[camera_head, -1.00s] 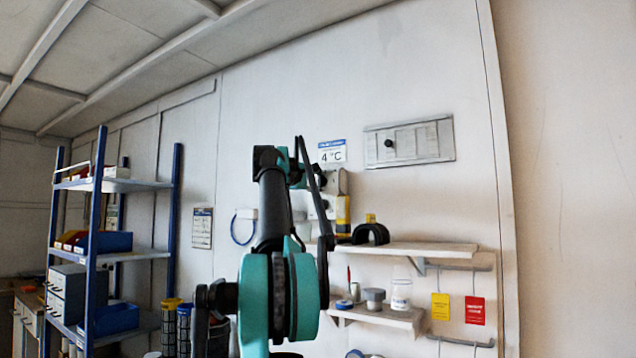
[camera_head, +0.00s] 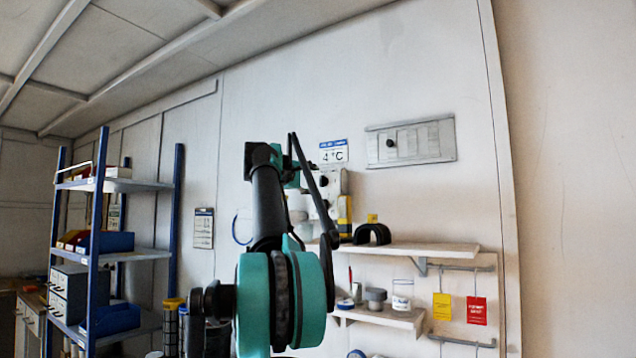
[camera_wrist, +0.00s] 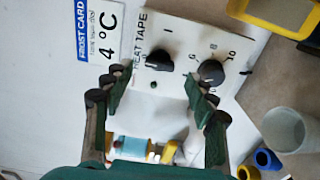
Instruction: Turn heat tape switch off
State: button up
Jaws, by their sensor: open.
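The heat tape panel (camera_wrist: 185,45) is a white plate lettered HEAT TAPE, seen tilted in the wrist view. It carries a black switch knob (camera_wrist: 159,61) below an "I" mark, and a round black dial (camera_wrist: 211,72) with numbers to its right. My gripper (camera_wrist: 156,80) is open, its green and dark fingers on either side of the picture. The switch knob shows between the fingertips; I cannot tell the depth gap, and nothing is held.
A FROST CARD sign reading 4 °C (camera_wrist: 98,28) is left of the panel. A yellow-framed item (camera_wrist: 285,14) is at upper right, and a pale cup (camera_wrist: 288,130) at lower right. Wall shelves (camera_head: 425,249) hold jars below. A blue rack (camera_head: 92,240) stands at left.

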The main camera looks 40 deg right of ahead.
jog(key=v, duration=0.8)
dwell(0.4)
